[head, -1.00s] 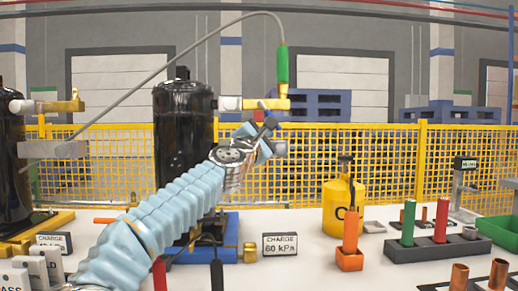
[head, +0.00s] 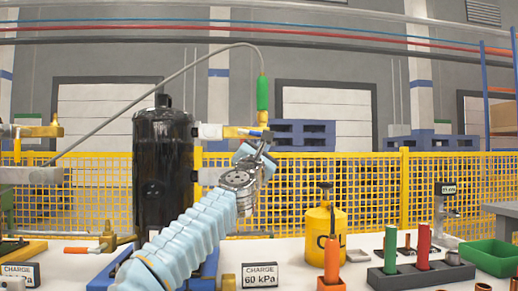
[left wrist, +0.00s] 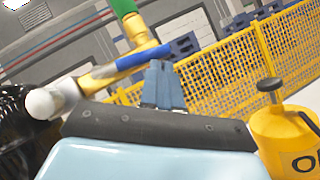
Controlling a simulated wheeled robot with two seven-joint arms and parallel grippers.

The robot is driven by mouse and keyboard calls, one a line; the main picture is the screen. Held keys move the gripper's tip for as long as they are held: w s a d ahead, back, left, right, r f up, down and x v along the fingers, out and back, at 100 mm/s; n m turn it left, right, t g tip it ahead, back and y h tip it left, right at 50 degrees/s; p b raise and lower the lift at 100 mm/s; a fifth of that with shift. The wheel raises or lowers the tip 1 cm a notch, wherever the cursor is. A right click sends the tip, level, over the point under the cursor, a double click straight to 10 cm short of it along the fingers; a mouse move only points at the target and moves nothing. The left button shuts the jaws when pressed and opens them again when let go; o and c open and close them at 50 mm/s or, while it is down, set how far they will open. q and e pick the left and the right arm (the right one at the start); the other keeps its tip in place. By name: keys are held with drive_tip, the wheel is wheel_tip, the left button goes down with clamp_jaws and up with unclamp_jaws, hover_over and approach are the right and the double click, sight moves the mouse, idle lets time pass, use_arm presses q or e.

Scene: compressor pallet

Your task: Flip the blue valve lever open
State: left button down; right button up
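The blue valve lever (head: 252,133) sits on a brass valve (head: 232,132) at the side of the black compressor (head: 163,165). In the left wrist view the blue lever (left wrist: 143,57) runs roughly in line with the brass pipe (left wrist: 100,76), its free end pointing right. My left gripper (head: 266,143) is just right of the lever. In the left wrist view its blue fingertips (left wrist: 164,72) are together, with nothing seen between them, close to the lever's free end. I cannot tell whether they touch it. My right gripper is not in view.
A green hose fitting (head: 262,92) rises from the valve, its grey hose arching left. A yellow bottle (head: 325,230) stands to the right on the white table. A dark rack (head: 420,275) with green and red cylinders and a green bin (head: 490,258) lie farther right.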

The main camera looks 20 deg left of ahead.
use_arm(q)
drive_tip(key=shift+w+d+r+p, duration=0.2)
drive_tip(key=shift+d+r+p, duration=0.1)
drive_tip(key=shift+r+p, duration=0.1)
drive_tip(key=shift+r, duration=0.15)
idle(0.4)
drive_tip(key=b+v, duration=0.6)
drive_tip(key=v, duration=0.8)
drive_tip(key=shift+b, duration=0.4)
